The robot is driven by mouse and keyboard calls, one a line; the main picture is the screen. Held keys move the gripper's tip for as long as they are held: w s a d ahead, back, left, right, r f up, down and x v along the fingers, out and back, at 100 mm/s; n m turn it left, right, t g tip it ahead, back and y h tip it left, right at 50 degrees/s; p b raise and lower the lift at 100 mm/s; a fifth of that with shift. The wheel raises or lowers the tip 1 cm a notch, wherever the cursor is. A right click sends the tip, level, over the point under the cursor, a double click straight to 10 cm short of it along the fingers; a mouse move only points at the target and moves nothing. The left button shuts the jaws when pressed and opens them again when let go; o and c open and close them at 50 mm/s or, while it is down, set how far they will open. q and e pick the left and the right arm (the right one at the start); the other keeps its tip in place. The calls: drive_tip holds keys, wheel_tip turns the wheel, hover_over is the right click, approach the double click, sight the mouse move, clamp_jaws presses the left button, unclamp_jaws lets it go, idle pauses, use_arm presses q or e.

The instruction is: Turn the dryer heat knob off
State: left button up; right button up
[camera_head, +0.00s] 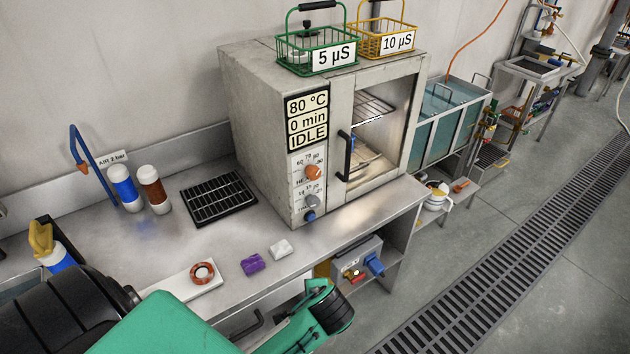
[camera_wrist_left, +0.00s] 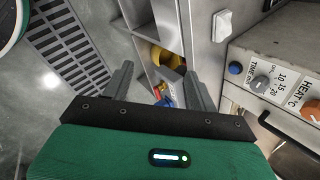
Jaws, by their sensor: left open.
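The dryer (camera_head: 270,130) stands on the bench; its display (camera_head: 307,120) reads 80 °C, 0 min, IDLE. The orange heat knob (camera_head: 313,172) is on its front panel, above the grey timer knob (camera_head: 312,201); its exact pointer angle is too small to read. In the left wrist view the heat knob (camera_wrist_left: 311,111) is at the right edge, partly cut off, and the timer knob (camera_wrist_left: 260,85) is left of it. My left gripper (camera_wrist_left: 160,85) is open and empty, apart from the dryer and left of its knobs in that view. My right gripper is not seen.
A blue button (camera_head: 310,215) sits below the timer knob. The dryer door has a black handle (camera_head: 344,156). A white block (camera_head: 281,248), a purple block (camera_head: 252,264) and a red ring (camera_head: 202,273) lie near the bench front. Wire baskets (camera_head: 316,56) stand on the dryer.

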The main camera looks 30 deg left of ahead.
use_arm(q)
drive_tip(key=w+a+r+m+t+y, duration=0.15)
drive_tip(key=w+r+m+y, duration=0.3)
drive_tip(key=w, duration=0.75)
drive_tip(key=m+t+y, duration=0.1)
drive_tip(key=m+y, duration=0.5)
drive_tip(key=y, duration=0.1)
approach(316, 177)
drive_tip(key=shift+n+h, duration=0.25)
drive_tip(key=p+x, duration=0.1)
drive_tip(key=x, duration=0.2)
drive_tip(key=p+x, duration=0.2)
drive_tip(key=x, duration=0.1)
drive_tip(key=p+x, duration=0.1)
drive_tip(key=x, duration=0.2)
drive_tip(key=shift+w+a+r, duration=0.15)
drive_tip(key=shift+a+r, duration=0.2)
drive_tip(key=shift+w+a+f, duration=0.1)
drive_tip(key=shift+w+a, duration=0.05)
drive_tip(key=shift+a, duration=0.3)
drive_tip(key=c, duration=1)
